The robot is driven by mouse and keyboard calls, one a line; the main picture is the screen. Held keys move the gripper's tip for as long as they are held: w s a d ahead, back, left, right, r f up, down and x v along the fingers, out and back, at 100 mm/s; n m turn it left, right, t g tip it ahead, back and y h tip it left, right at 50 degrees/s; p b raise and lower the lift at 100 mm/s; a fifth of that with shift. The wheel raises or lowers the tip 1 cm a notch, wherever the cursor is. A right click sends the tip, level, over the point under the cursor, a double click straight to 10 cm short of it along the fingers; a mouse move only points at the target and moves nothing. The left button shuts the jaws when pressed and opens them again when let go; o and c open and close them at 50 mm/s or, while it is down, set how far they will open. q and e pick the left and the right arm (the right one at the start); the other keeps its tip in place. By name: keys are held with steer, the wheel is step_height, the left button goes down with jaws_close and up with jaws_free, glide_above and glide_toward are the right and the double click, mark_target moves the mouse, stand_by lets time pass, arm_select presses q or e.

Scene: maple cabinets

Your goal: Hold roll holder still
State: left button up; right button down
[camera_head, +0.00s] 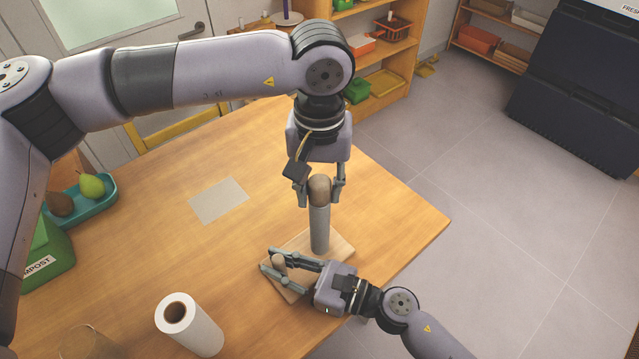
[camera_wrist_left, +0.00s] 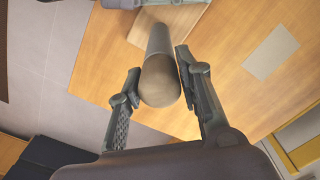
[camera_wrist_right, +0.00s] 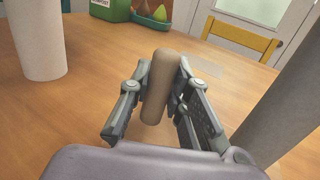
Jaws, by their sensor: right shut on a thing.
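The roll holder has a pale wooden base (camera_head: 338,243), a tall grey post (camera_head: 320,232) with a rounded wooden knob (camera_head: 319,188), and a short wooden peg (camera_head: 279,262) near one side. It stands upright on the table. My left gripper (camera_head: 320,196) points down with its fingers apart on either side of the knob; the knob also shows between them in the left wrist view (camera_wrist_left: 160,82). My right gripper (camera_head: 266,259) is low over the base, shut on the short peg, which shows between its fingers in the right wrist view (camera_wrist_right: 158,85). A white paper roll (camera_head: 200,333) stands separately on the table.
A grey sheet (camera_head: 218,201) lies flat on the table. A teal tray with pears (camera_head: 92,186) and a green compost bin (camera_head: 47,262) are at the left. A clear glass (camera_head: 88,345) is at the front left. The table's right edge is close to the holder.

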arm_select(q)
jaws_close()
steer(key=n, duration=0.8)
steer(key=shift+n, duration=0.4)
steer(key=n, duration=0.8)
steer(key=shift+n, duration=0.3)
steer(key=n, duration=0.8)
steer(key=shift+n, duration=0.3)
steer(key=n, duration=0.4)
steer(key=shift+r, duration=0.1)
steer(key=n, duration=0.6)
steer(key=shift+r, duration=0.15)
steer(key=shift+r, duration=0.95)
